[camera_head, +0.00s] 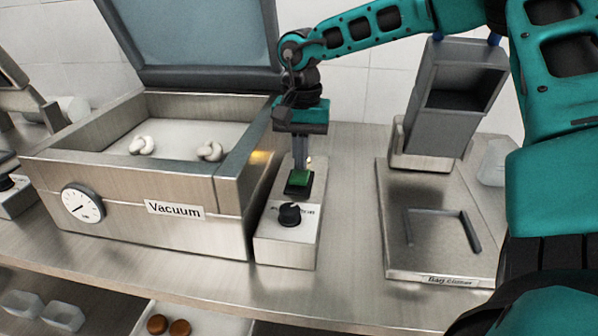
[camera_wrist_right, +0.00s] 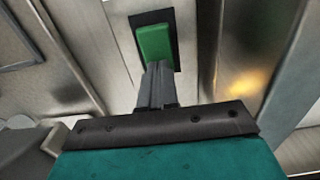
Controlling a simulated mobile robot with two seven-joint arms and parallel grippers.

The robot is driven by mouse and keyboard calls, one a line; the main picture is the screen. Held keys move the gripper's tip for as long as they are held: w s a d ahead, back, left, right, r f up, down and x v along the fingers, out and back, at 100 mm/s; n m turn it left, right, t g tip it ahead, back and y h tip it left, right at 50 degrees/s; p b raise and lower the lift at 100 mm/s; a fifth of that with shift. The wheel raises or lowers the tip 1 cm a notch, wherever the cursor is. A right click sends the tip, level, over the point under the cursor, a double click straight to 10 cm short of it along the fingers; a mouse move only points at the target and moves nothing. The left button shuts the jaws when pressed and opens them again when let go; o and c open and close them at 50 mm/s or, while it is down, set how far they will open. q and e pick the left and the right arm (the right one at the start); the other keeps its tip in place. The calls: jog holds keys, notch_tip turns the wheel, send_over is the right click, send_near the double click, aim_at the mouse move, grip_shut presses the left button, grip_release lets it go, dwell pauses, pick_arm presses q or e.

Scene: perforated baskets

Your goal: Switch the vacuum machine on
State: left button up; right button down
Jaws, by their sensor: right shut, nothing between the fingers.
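The vacuum machine (camera_head: 130,218) stands on the steel counter at the left, with its lid (camera_head: 195,45) raised and a "Vacuum" label on its front. Its control panel (camera_head: 285,248) is at its right side and bears a green switch (camera_head: 299,178) and a black knob (camera_head: 290,215). My right gripper (camera_head: 300,168) is shut and empty, pointing down at the green switch. In the right wrist view the closed fingertips (camera_wrist_right: 157,68) are at the lower edge of the green switch (camera_wrist_right: 155,43). I cannot tell whether they touch it. My left gripper is not in view.
Two small pale items lie in the open chamber (camera_head: 185,150). A round gauge (camera_head: 83,204) is on the front. A bag closer (camera_head: 435,272) stands to the right on the counter. A shelf below holds brown round items (camera_head: 157,324) and clear containers (camera_head: 62,316).

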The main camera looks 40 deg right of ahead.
notch_tip(320, 180, up, 7)
jog(key=p, duration=0.3)
jog(key=shift+f+p, duration=0.2)
jog(key=shift+p, duration=0.15)
dwell(0.4)
